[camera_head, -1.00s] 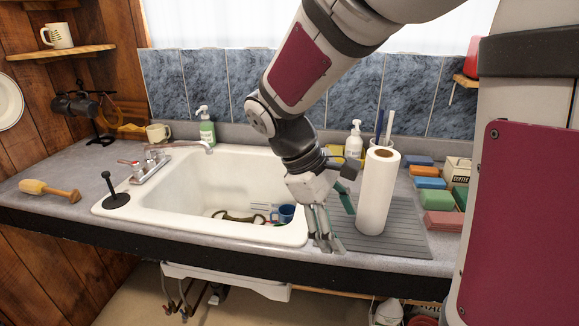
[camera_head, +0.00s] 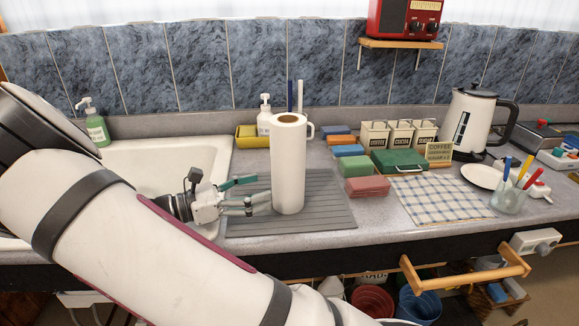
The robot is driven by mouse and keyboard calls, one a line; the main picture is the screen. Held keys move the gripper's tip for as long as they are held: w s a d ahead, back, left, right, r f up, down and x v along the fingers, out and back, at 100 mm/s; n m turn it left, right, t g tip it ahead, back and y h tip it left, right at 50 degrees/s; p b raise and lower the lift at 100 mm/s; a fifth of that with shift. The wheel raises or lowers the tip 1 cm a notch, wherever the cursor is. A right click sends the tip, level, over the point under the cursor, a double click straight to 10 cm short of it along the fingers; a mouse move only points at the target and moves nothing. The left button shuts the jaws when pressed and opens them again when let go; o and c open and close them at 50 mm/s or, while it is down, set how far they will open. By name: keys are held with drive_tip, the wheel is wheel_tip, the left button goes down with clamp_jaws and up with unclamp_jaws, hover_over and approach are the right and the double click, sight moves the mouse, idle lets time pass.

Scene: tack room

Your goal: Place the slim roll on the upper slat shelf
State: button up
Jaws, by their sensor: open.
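A slim white paper roll (camera_head: 288,170) stands upright on a grey ribbed mat (camera_head: 330,212) on the counter, right of the sink. My gripper (camera_head: 262,194) is just left of the roll, near its lower half, with its fingers pointing right towards it. The fingers are open and hold nothing. Whether a fingertip touches the roll I cannot tell. No shelf that is clearly slatted shows in this view.
A white mug stands behind the roll, partly hidden. A pump bottle (camera_head: 264,117) and coloured blocks (camera_head: 350,166) are close by. A kettle (camera_head: 470,122), a checked cloth (camera_head: 437,199) and a pen jar (camera_head: 509,199) stand right. A radio (camera_head: 404,20) sits on a small wall shelf (camera_head: 400,43).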

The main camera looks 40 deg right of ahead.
sight(301, 177)
drive_tip(key=x, duration=1.1)
drive_tip(key=shift+s+d+p, duration=0.15)
drive_tip(key=shift+d+p, duration=0.2)
drive_tip(key=shift+p, duration=0.05)
drive_tip(key=c, duration=1)
drive_tip(key=shift+c, duration=0.4)
drive_tip(key=shift+r, duration=0.1)
